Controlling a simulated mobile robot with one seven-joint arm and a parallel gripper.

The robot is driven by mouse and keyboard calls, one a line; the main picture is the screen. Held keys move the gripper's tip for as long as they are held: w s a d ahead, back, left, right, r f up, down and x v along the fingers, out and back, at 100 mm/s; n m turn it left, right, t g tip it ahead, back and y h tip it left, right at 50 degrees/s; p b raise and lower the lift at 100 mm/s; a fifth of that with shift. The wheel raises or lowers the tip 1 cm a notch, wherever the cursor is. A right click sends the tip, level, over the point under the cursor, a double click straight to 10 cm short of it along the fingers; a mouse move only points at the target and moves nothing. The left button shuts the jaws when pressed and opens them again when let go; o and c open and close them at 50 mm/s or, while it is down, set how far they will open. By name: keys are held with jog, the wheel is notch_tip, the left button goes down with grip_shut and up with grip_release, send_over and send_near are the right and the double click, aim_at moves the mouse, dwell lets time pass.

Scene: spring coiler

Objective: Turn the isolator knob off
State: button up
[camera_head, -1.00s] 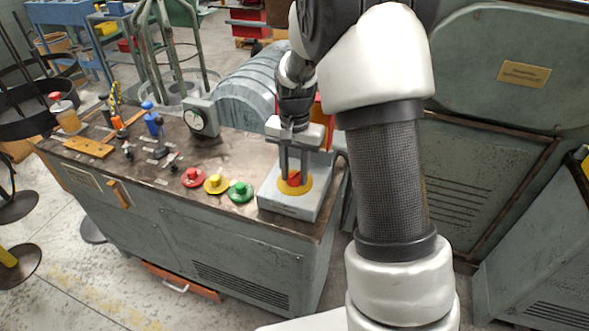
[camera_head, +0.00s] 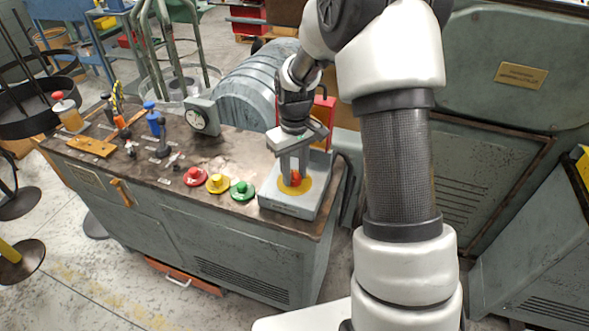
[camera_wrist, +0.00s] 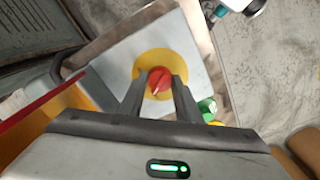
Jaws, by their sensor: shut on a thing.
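The isolator knob is red and sits on a yellow disc (camera_head: 306,193) on top of a grey box (camera_head: 284,203) at the right end of the bench. My gripper (camera_head: 293,181) points down at the box, and its two fingers are shut on the knob. In the wrist view the red knob (camera_wrist: 159,82) shows between the fingertips, with a pale pointer line on it. The yellow disc (camera_wrist: 150,60) surrounds it there. The fingers hide parts of the knob and disc in both views.
Red (camera_head: 196,176), yellow (camera_head: 218,183) and green (camera_head: 242,190) buttons stand left of the box. A dial gauge (camera_head: 199,119) and several levers are farther left. A red panel (camera_head: 324,112) stands close behind my gripper.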

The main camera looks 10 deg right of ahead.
jog(key=shift+r+n+p, duration=0.1)
jog(key=shift+n+p, duration=0.2)
jog(key=shift+n, duration=1)
jog(key=o, duration=1.1)
jog(key=shift+c, duration=0.2)
